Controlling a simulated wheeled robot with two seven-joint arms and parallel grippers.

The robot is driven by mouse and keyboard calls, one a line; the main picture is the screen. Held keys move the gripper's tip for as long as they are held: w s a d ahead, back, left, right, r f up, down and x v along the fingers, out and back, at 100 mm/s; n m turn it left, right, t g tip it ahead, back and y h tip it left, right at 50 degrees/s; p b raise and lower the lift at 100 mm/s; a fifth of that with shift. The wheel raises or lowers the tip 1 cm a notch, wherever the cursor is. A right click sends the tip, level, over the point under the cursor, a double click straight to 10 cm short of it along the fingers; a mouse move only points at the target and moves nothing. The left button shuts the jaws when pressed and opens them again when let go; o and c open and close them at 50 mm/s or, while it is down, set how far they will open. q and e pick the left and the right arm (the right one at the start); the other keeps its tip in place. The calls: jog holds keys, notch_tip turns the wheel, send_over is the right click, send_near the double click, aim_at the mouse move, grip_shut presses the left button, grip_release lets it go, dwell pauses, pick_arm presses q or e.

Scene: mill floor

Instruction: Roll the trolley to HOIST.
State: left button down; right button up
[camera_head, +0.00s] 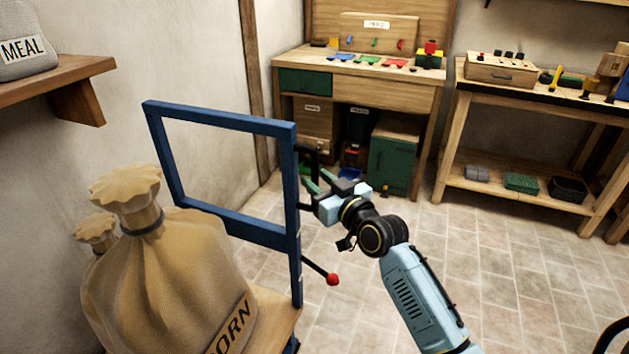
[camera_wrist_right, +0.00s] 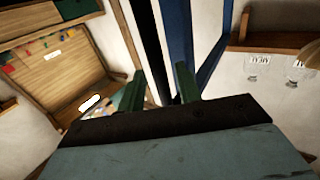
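The trolley has a blue upright frame (camera_head: 218,119) and a wooden deck (camera_head: 277,318). A full sack (camera_head: 175,265) lettered "ORN", its first letter out of sight, stands on it with a smaller sack (camera_head: 95,232) behind. A black handle (camera_head: 309,155) sits on the frame's right post. A lever with a red knob (camera_head: 333,279) sticks out low on that side. My right gripper (camera_head: 314,184) is at the handle. In the right wrist view its green fingers (camera_wrist_right: 160,88) are apart, with the dark bar between them; I cannot tell whether they touch it. My left gripper is not in view. No HOIST marking is legible.
A workbench (camera_head: 383,92) with coloured parts stands at the back, a second bench (camera_head: 532,100) right of it. A wall shelf (camera_head: 62,78) holds a MEAL sack (camera_head: 27,50) at upper left. The tiled floor (camera_head: 470,260) is clear right of the trolley.

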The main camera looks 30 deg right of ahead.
jog(key=shift+w+a, duration=0.15)
jog(key=shift+w, duration=0.75)
grip_shut()
